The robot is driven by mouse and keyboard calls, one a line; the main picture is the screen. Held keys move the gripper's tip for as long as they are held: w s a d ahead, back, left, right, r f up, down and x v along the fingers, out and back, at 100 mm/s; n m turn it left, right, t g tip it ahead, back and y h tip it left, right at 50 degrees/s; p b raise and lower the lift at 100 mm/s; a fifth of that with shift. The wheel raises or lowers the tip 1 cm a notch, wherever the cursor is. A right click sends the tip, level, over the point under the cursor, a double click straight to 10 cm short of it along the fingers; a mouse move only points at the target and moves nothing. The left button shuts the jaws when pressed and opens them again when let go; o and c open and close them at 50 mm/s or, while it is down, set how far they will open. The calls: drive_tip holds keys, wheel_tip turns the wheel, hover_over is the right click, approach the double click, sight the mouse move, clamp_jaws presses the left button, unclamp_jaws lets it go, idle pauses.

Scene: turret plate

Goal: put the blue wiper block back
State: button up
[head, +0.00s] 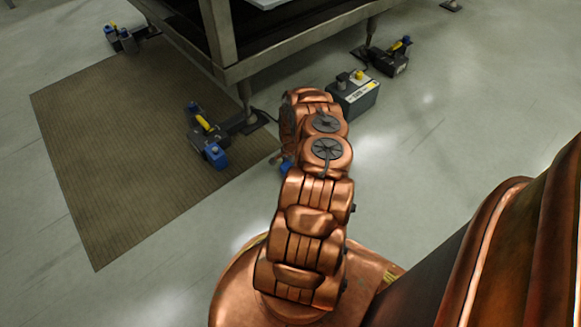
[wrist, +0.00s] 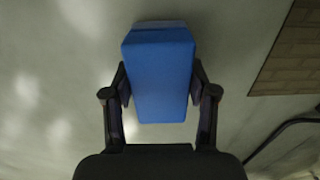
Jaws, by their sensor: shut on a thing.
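The blue wiper block (wrist: 160,75) is a plain blue box with a paler far edge, held between the two fingers of my gripper (wrist: 160,88) in the wrist view. The fingers press on its left and right sides. Grey floor lies behind it. In the head view my copper arm hides most of the gripper; a small blue patch (head: 287,166) shows at the arm's left side, probably the held block.
A dark floor unit (head: 203,128) with a yellow handle and blue parts sits by the near table leg. Similar units stand at the left (head: 127,42) and right (head: 388,60). A grey-green box (head: 353,96) is beside the arm. A brown mat (head: 110,170) covers the left floor.

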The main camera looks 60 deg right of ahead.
drive_tip(key=shift+f, duration=0.1)
drive_tip(key=o, duration=1.1)
